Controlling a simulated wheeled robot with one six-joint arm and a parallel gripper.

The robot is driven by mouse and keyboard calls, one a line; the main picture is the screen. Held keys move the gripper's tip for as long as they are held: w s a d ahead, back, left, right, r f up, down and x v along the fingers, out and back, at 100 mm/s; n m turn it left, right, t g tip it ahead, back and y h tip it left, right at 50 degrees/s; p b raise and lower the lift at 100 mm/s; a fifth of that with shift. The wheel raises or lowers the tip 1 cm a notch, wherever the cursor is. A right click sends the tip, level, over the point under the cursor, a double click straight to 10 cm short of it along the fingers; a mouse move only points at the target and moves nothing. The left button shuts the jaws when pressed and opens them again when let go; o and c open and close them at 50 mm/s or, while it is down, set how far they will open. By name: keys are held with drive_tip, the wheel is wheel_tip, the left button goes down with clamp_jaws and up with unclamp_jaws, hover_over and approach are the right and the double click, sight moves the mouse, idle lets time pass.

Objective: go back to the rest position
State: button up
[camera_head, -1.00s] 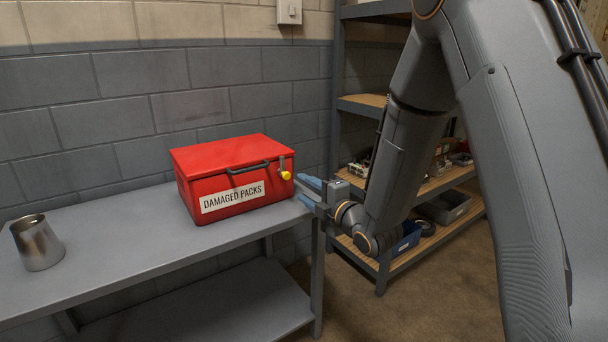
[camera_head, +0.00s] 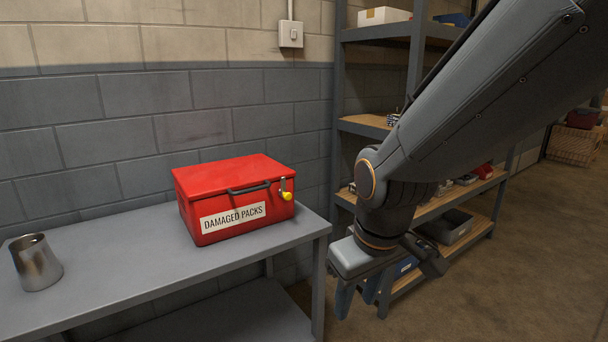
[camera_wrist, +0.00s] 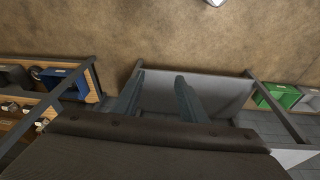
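My gripper (camera_head: 356,304) points down in the head view, in front of the shelving and just right of the table's corner. Its two blue-grey fingers are apart, with nothing between them. In the wrist view my gripper (camera_wrist: 159,84) also shows open and empty, with a grey surface and the brown floor beyond the fingers. The red box (camera_head: 225,178) labelled "DAMAGED PACKS" stands closed on the grey table, left of my gripper and apart from it. A yellow-tipped latch (camera_head: 286,190) is on its front right.
A metal cup (camera_head: 36,264) stands at the left of the grey table (camera_head: 130,270). Shelving (camera_head: 366,125) with bins and parts stands behind my arm. A blue bin (camera_wrist: 66,84) is close by on the left in the wrist view. Floor at the right is open.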

drive_tip(key=s+r+m+g, duration=0.2)
drive_tip(key=s+m+g, duration=0.1)
drive_tip(key=s, duration=0.6)
drive_tip(key=d+r+m+p, duration=0.2)
drive_tip(key=d+r+p, duration=0.8)
drive_tip(key=p, duration=1)
drive_tip(key=shift+d+r+m+h, duration=0.15)
drive_tip(key=shift+r+m+h, duration=0.25)
drive_tip(key=shift+r, duration=0.05)
